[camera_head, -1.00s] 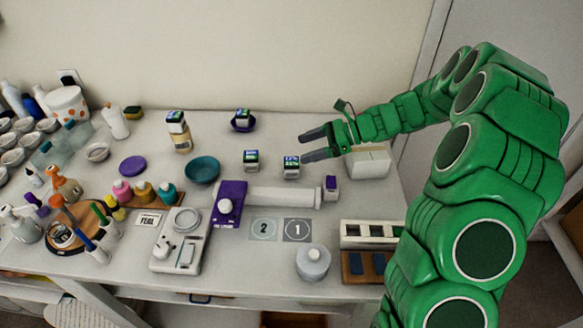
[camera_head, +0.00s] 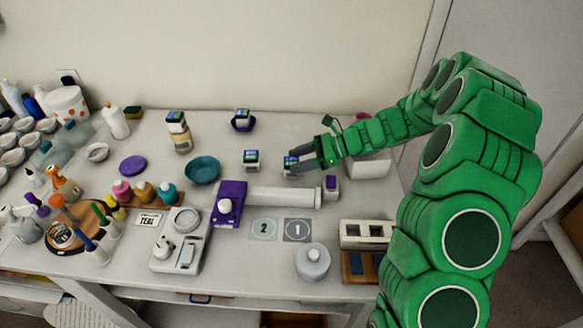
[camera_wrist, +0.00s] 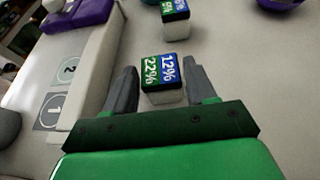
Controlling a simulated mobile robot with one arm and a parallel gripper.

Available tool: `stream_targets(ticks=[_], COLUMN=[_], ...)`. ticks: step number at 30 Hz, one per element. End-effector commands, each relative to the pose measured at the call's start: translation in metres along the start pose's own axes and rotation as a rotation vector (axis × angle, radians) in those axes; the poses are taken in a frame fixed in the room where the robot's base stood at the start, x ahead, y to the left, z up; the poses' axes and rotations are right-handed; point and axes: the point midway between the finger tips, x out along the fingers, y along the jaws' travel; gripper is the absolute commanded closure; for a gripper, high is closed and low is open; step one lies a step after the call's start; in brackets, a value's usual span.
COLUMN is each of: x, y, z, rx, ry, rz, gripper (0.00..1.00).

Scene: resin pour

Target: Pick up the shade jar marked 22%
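The shade jar marked 22% (camera_wrist: 163,79) sits between my open fingers in the wrist view. It is a small whitish cube with a label split into a green half reading 22% and a blue half reading 12%. My gripper (camera_wrist: 163,88) has one finger on each side of it, with a gap visible at least on the right. In the head view my gripper (camera_head: 293,160) is low over the table, and its fingers partly hide that jar (camera_head: 289,170). A similar jar (camera_wrist: 175,17) stands beyond it, also seen to the left in the head view (camera_head: 251,160).
A long white roll (camera_head: 283,196) lies in front of the jar. A small purple-topped box (camera_head: 331,187) stands to the right, near a white box (camera_head: 370,165). A teal bowl (camera_head: 202,170) is further left. Mats marked 2 (camera_head: 263,229) and 1 (camera_head: 297,230) lie nearer the front edge.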

Motion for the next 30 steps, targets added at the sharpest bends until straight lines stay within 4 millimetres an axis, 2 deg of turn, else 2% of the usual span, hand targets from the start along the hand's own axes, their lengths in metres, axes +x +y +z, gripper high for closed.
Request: stream_targets(ticks=[1,8,19,25,30], x=[0.000,0.000,-0.003,-0.013,-0.023], y=[0.000,0.000,0.000,-0.001,0.016], z=[0.000,0.000,0.006,0.030,0.047], rx=[0.000,0.000,-0.001,-0.006,-0.003], ry=[0.000,0.000,0.000,0.001,0.001], rz=[0.000,0.000,-0.001,-0.002,-0.002], gripper=[0.53,0.86,0.86,0.86,0.86])
